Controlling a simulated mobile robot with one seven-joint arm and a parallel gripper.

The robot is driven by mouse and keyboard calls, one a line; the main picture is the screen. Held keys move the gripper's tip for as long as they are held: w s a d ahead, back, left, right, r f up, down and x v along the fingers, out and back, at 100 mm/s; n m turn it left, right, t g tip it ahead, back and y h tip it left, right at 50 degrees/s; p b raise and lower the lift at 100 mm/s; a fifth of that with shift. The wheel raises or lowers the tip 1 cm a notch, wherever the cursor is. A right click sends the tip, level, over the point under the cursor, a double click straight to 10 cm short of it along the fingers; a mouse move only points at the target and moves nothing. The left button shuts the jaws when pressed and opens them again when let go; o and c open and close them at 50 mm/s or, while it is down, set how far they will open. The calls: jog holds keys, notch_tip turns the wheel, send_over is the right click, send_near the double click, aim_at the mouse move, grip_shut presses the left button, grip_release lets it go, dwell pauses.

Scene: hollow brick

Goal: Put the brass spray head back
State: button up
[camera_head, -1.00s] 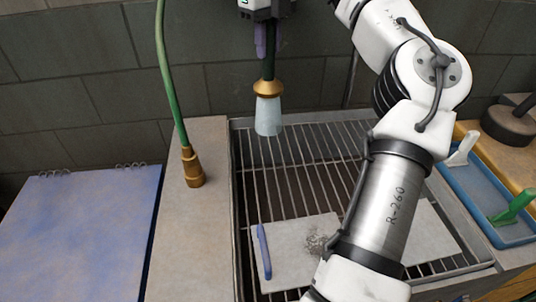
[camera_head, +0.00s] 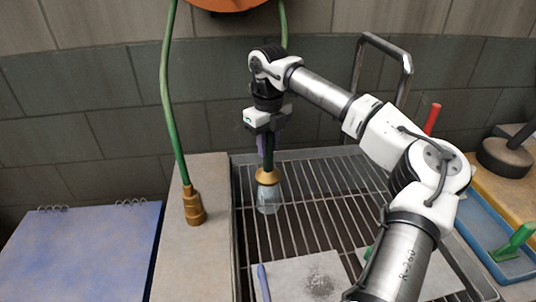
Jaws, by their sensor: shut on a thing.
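My gripper (camera_head: 265,146) is shut on the brass spray head (camera_head: 267,176), by a dark stem above its flared brass collar. The head hangs upright, flared end down, over the left part of a wire rack. A pale translucent cone (camera_head: 269,198) shows directly below the collar; I cannot tell whether it is water or a solid piece. A green hose (camera_head: 283,25) shows above and behind my arm; its link to the head is hidden. On the left, another green hose (camera_head: 168,90) ends in a brass fitting (camera_head: 193,205) at the grey ledge.
The wire rack (camera_head: 315,198) spans a dark sink. A pale board (camera_head: 300,275) with a dark smudge and a purple stick (camera_head: 263,283) lies at its front. A blue pad (camera_head: 80,250) is left, a blue tray (camera_head: 510,262) right. A metal rail (camera_head: 385,45) stands behind.

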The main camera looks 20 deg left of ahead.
aim_at(268, 157)
jog(key=shift+f+p, duration=0.3)
jog(key=shift+f, duration=1.65)
jog(key=shift+f, duration=0.1)
jog(key=shift+f, duration=0.15)
jog(key=o, duration=1)
notch_tip(268, 157, up, 12)
jog(key=shift+r+b, duration=0.25)
jog(key=shift+b, duration=0.6)
